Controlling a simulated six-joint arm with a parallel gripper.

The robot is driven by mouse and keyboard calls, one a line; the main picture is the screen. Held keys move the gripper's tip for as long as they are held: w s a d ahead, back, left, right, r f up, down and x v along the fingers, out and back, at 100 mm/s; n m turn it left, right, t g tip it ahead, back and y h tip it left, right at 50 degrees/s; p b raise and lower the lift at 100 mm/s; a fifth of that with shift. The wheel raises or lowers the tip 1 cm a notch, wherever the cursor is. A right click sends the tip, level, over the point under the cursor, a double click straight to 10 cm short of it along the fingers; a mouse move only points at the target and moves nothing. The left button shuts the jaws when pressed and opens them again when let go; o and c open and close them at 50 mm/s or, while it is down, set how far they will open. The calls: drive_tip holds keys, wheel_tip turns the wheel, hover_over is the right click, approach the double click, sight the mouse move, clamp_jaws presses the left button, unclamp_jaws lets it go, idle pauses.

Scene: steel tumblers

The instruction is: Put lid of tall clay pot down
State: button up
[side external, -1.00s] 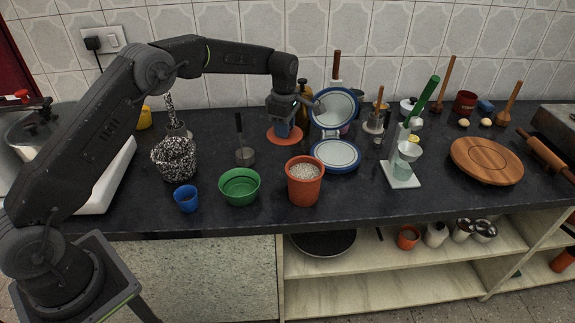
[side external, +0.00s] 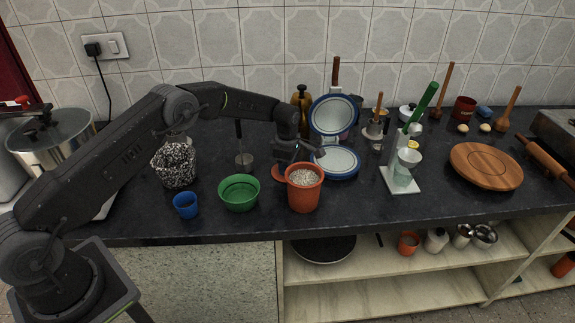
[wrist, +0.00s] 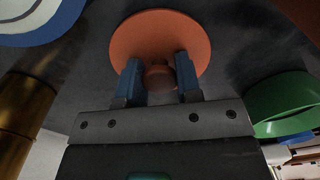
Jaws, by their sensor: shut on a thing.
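The lid of the tall clay pot (wrist: 160,35) is a flat orange-brown disc with a round knob. My gripper (wrist: 160,75) is shut on the knob, with a blue finger on either side. In the side view my gripper (side external: 288,160) is just behind the tall clay pot (side external: 304,195), which stands open and full of pale grain. The lid's edge (side external: 279,173) shows left of the pot's rim; the pot hides most of the lid. I cannot tell whether the lid touches the counter.
A green bowl (side external: 240,193) stands left of the pot, with a blue cup (side external: 185,206) beyond it. A blue-rimmed white dish (side external: 336,162) lies close at the right, with a raised round part behind. The counter (side external: 350,205) is clear right of the pot.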

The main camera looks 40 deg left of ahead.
drive_tip(key=shift+f, duration=0.1)
drive_tip(key=o, duration=0.9)
drive_tip(key=shift+o, duration=0.2)
